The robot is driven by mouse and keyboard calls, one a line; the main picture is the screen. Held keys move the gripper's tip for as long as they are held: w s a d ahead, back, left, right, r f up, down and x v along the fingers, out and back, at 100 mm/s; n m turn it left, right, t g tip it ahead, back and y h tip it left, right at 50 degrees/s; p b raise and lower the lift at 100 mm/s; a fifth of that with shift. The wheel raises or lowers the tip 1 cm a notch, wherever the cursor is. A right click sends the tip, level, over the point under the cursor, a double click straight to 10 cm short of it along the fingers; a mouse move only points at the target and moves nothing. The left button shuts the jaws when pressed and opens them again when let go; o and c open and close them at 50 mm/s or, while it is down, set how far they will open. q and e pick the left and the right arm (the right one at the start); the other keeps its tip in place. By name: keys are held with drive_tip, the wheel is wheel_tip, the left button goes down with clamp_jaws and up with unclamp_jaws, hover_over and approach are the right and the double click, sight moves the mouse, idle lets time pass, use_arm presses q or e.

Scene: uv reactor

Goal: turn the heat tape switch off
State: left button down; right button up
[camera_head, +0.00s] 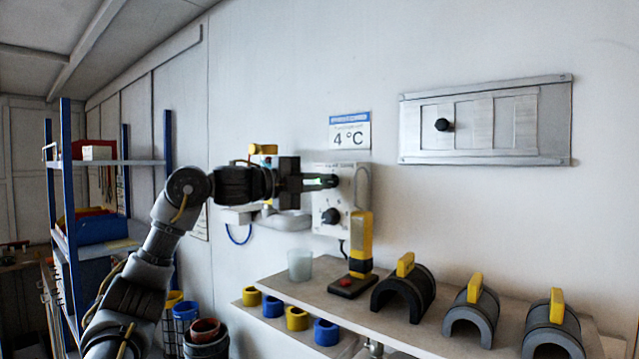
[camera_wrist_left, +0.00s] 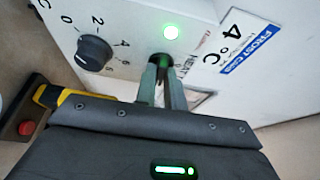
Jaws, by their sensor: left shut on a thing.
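The white control box (camera_head: 323,217) is on the wall, below a 4 °C sign (camera_head: 350,134). It carries a dark dial (camera_head: 330,216), which also shows in the left wrist view (camera_wrist_left: 94,53) beside a number scale. A green lamp (camera_wrist_left: 171,32) glows on the box face. Below the lamp is the dark heat tape switch (camera_wrist_left: 160,61), with partly hidden lettering starting "HEAT" beside it. My left gripper (camera_head: 332,181) reaches the box from the left, and its fingers (camera_wrist_left: 163,84) are shut on the switch. The fingers partly hide the switch, so its position is unclear.
A shelf (camera_head: 300,287) below holds a cup (camera_head: 300,265), a yellow-and-black device (camera_head: 360,246) with a red button, and several dark arched pieces with yellow handles. A metal panel (camera_head: 487,119) is on the wall to the right. A blue-framed rack (camera_head: 66,170) stands left.

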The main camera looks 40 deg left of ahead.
use_arm(q)
drive_tip(key=n+t+y+b, duration=0.2)
drive_tip(key=n, duration=0.5)
drive_tip(key=n+t+y+b, duration=0.1)
drive_tip(key=n+y+b, duration=0.1)
drive_tip(key=n, duration=0.6)
drive_tip(key=d+f+n+t+y+b, duration=0.1)
drive_tip(key=n+t+y+b, duration=0.1)
drive_tip(key=n+b, duration=0.2)
drive_tip(key=shift+n+t+y, duration=0.3)
drive_tip(key=shift+n+y, duration=0.1)
drive_tip(key=shift+n, duration=1.3)
drive_tip(key=c, duration=1.5)
unclamp_jaws()
